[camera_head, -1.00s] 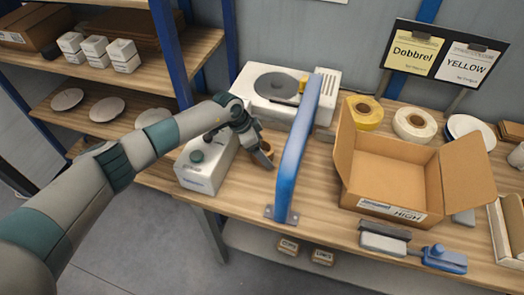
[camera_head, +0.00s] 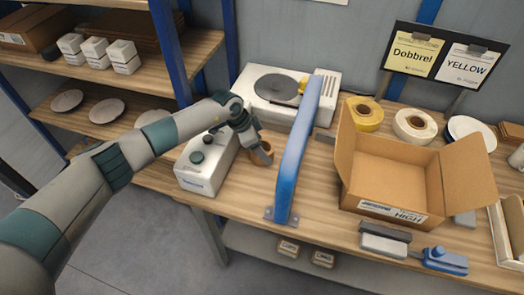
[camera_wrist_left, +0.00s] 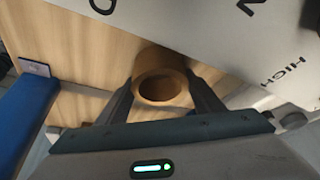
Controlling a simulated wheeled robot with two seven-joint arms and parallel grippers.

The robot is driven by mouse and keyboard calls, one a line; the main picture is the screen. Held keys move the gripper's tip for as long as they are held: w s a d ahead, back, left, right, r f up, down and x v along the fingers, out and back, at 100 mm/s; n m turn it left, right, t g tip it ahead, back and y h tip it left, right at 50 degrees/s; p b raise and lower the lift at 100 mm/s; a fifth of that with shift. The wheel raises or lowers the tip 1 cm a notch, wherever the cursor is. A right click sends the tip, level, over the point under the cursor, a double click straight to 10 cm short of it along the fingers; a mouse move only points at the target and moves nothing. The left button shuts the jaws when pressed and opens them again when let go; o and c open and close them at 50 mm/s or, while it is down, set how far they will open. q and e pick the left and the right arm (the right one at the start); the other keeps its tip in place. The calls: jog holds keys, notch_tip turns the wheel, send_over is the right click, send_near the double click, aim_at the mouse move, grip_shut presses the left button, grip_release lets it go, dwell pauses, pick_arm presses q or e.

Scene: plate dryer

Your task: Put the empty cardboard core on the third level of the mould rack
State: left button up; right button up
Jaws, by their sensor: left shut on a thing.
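The brown cardboard core (camera_head: 264,153) is a short hollow tube on the wooden workbench, between the white control box and the blue upright bar. My left gripper (camera_head: 260,151) is shut on it. In the left wrist view the core (camera_wrist_left: 161,88) shows its open round end between the two fingers (camera_wrist_left: 162,96). The mould rack (camera_head: 190,52) appears to be the wooden shelving with blue posts at the left. One shelf bears white blocks and boxes; a lower one bears several round discs (camera_head: 107,110). I cannot tell which shelf is the third level. My right gripper is not in view.
The white control box (camera_head: 207,165) stands close left of the core, and the blue bar (camera_head: 296,150) rises close right. A white machine with a grey disc (camera_head: 276,88) stands behind. An open cardboard box (camera_head: 402,175) and tape rolls (camera_head: 367,113) lie to the right.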

pick_arm(q)
notch_tip(320, 180, up, 9)
jog(key=b, duration=0.3)
dwell(0.8)
